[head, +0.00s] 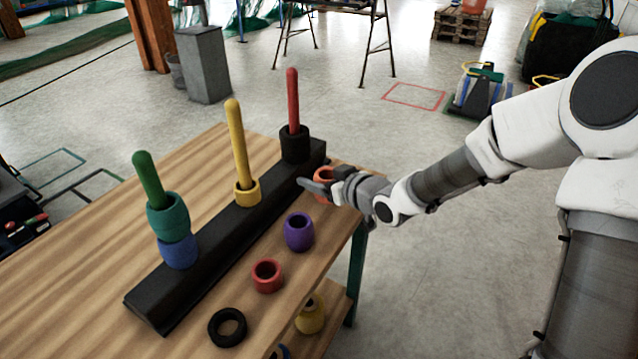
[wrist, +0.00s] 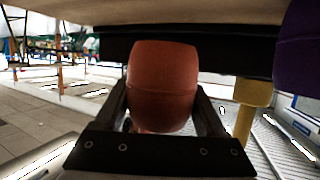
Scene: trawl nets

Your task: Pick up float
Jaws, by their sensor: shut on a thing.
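My gripper (head: 322,184) is at the right end of the table, beside the end of the black peg stand. It is shut on an orange-red float (head: 324,173), partly hidden by the gripper in the head view. In the wrist view this float (wrist: 163,75) sits between both fingers. On the table lie a purple float (head: 299,231), a red float (head: 267,275) and a black ring (head: 228,327). The stand (head: 215,249) has a green peg with teal (head: 168,215) and blue (head: 179,251) floats, a yellow peg with a yellow float (head: 247,193), and a red peg with a black float (head: 295,144).
The wooden table (head: 90,268) has free room left of the stand. A yellow float (head: 310,315) stands on a lower shelf under the table's right edge. A grey bin (head: 203,65) and a trestle stand on the floor behind.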

